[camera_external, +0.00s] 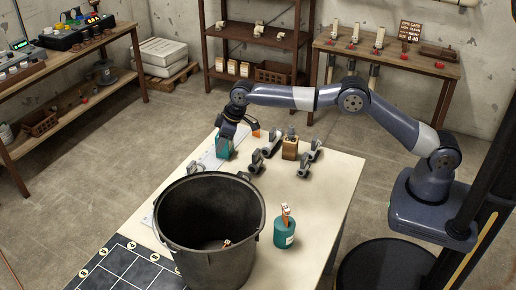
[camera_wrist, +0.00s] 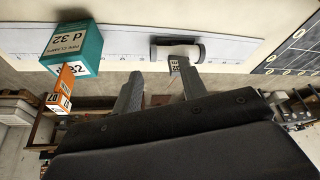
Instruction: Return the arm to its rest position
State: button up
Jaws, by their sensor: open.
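My arm (camera_external: 300,96) reaches left from its base across the far side of the table. My gripper (camera_external: 243,120) is over the table's far left part, beside a teal box (camera_external: 223,148). In the wrist view my gripper (camera_wrist: 160,68) has its two fingers apart with nothing held between them. A pale cylinder with a dark end and a label (camera_wrist: 182,53) lies just beyond the right fingertip; I cannot tell if they touch.
A big black bucket (camera_external: 210,225) stands at the table's near left. A teal pot (camera_external: 285,232) is right of it. Several grey fittings and a wooden block (camera_external: 290,149) stand mid-table. The table's right side (camera_external: 335,185) is clear.

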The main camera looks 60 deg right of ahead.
jog(key=a+f, duration=0.1)
jog(key=f, duration=0.2)
jog(key=f+p, duration=0.1)
jog(key=f, duration=0.3)
jog(key=a+f, duration=0.1)
jog(key=f, duration=0.2)
jog(key=shift+w+a+f+p, duration=0.15)
jog(key=shift+w+a+p, duration=0.05)
jog(key=shift+a+p, duration=0.15)
dwell(0.7)
